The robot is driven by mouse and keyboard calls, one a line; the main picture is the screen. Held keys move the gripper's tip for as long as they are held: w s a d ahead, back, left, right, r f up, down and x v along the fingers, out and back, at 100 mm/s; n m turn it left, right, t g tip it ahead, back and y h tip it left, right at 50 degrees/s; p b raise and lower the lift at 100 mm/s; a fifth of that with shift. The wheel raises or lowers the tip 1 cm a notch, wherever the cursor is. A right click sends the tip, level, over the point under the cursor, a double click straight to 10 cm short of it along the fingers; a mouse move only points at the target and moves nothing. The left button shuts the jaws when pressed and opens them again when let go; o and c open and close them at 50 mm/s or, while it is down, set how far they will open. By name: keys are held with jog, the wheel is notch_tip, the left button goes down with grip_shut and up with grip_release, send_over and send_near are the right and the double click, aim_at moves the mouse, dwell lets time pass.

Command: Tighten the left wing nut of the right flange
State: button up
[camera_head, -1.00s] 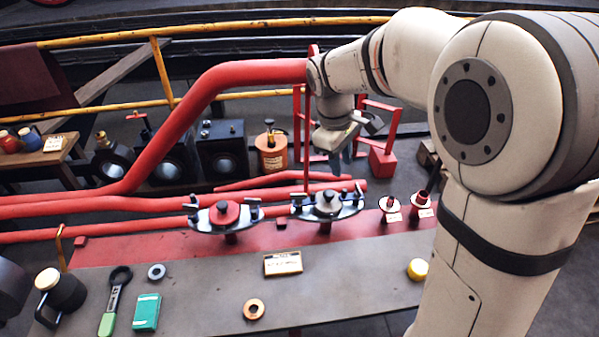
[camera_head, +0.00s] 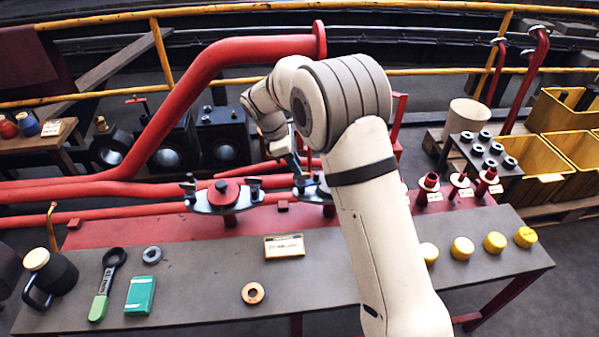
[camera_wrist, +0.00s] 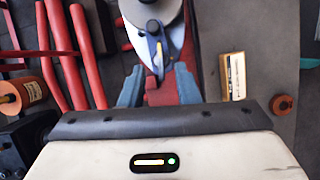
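The right flange (camera_head: 316,188) is a pale, pointed oval plate on the red pipework. My arm hides its right part in the head view. Its left wing nut (camera_head: 299,184) stands at the plate's left end, just below my gripper (camera_head: 296,166). In the wrist view the right flange (camera_wrist: 171,36) shows its grey round centre at the top. The wing nut (camera_wrist: 157,58) lies between the two blue fingers of my gripper (camera_wrist: 158,80), with visible space on both sides. The gripper is open. I cannot tell how far above the nut the fingertips are.
The left flange (camera_head: 203,204) with its red centre and wing nuts stands close to the left. A label plate (camera_head: 284,246), a copper ring (camera_head: 253,293) and a green-handled wrench (camera_head: 105,285) lie on the grey bench (camera_head: 200,300). Several yellow caps (camera_head: 462,247) sit right.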

aim_at(301, 178)
jog(key=shift+x, duration=1.75)
grip_shut()
